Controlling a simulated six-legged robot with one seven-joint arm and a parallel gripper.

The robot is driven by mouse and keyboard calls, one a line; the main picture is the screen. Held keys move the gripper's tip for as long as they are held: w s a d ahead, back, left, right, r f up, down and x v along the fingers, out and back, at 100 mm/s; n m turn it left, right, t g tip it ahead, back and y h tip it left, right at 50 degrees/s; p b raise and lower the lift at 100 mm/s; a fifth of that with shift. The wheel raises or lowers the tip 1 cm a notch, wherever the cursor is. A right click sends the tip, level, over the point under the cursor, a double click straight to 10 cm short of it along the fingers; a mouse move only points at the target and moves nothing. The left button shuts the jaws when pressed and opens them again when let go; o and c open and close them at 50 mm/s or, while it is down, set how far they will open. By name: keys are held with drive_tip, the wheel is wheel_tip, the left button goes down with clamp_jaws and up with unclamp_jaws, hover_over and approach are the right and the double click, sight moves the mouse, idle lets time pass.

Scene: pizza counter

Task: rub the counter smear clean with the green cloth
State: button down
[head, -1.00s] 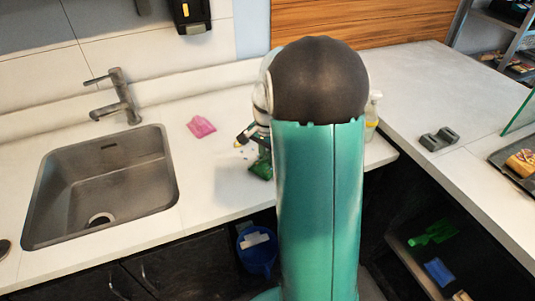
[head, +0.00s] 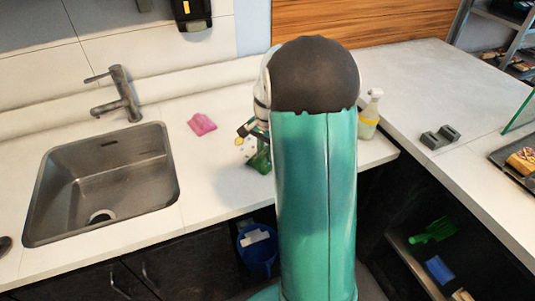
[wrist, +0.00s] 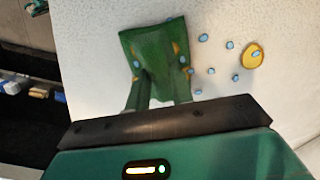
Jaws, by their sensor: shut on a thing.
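The green cloth (wrist: 152,45) is pinched between the fingers of my gripper (wrist: 163,88) in the wrist view. It hangs or lies against the pale counter; I cannot tell how firmly it touches. Blue and orange spots show on or along the cloth. The smear shows beside it on the right as a yellow patch (wrist: 252,56) with several blue dots around it. In the head view the cloth (head: 260,162) is just left of my arm, which hides part of this area.
A pink cloth (head: 202,124) lies to the left, near the sink (head: 105,180) and tap (head: 122,95). A spray bottle (head: 369,115) stands right of my arm. A dark grey object (head: 440,137) sits on the right counter. The counter's front edge is close to the cloth.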

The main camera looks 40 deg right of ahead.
drive_tip(key=shift+w, duration=0.15)
drive_tip(key=shift+w+d, duration=0.2)
drive_tip(key=shift+w, duration=0.45)
drive_tip(key=shift+w+d, duration=0.25)
drive_tip(key=shift+w, duration=0.45)
drive_tip(key=shift+w+d, duration=0.2)
drive_tip(key=shift+w, duration=0.45)
drive_tip(key=shift+w+d, duration=0.15)
drive_tip(key=shift+w, duration=0.5)
drive_tip(key=shift+w+d, duration=0.15)
drive_tip(key=shift+w, duration=0.45)
drive_tip(key=shift+w+d+f, duration=0.1)
drive_tip(key=shift+w+d, duration=0.15)
drive_tip(key=shift+w, duration=0.65)
drive_tip(key=shift+w+d, duration=0.15)
drive_tip(key=shift+w, duration=0.55)
drive_tip(key=shift+w+d, duration=0.15)
drive_tip(key=shift+w, duration=0.5)
